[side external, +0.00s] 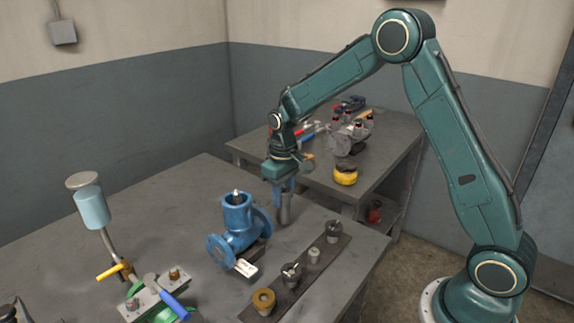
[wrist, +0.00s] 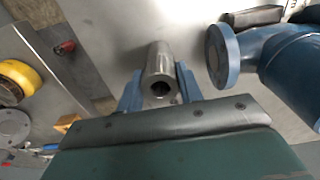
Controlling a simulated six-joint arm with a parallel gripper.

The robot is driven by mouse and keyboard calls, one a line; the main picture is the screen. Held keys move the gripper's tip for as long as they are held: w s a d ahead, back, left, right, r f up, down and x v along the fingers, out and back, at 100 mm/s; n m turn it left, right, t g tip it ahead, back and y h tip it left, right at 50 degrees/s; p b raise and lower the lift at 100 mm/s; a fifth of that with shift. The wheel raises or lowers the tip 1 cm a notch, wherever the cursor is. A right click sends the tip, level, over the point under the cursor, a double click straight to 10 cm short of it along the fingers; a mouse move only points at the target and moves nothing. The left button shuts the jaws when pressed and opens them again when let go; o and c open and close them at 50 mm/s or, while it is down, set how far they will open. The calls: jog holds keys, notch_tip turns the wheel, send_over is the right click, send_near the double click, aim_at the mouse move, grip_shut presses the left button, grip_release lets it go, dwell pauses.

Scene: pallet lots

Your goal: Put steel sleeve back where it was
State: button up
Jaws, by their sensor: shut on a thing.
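The steel sleeve (side external: 284,212) is a grey metal tube, held upright over the grey table between the blue valve body and the dark strip of parts. My gripper (side external: 283,190) is shut on it, with a blue finger on either side. In the wrist view the sleeve (wrist: 160,66) sits between the fingertips of my gripper (wrist: 158,88), its open bore facing the camera. I cannot tell whether its lower end touches the table.
The blue flanged valve body (side external: 238,225) stands just left of the sleeve. A dark strip (side external: 323,258) with several small parts lies to the right. A back table (side external: 393,160) holds a yellow ring (side external: 345,177) and other items. A clamp fixture (side external: 150,297) stands front left.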

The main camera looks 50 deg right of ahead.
jog(key=shift+f, duration=0.6)
jog(key=shift+f, duration=0.15)
jog(key=o, duration=1.1)
jog(key=shift+r, duration=6.15)
jog(key=shift+s+r, duration=0.1)
jog(key=shift+s, duration=0.05)
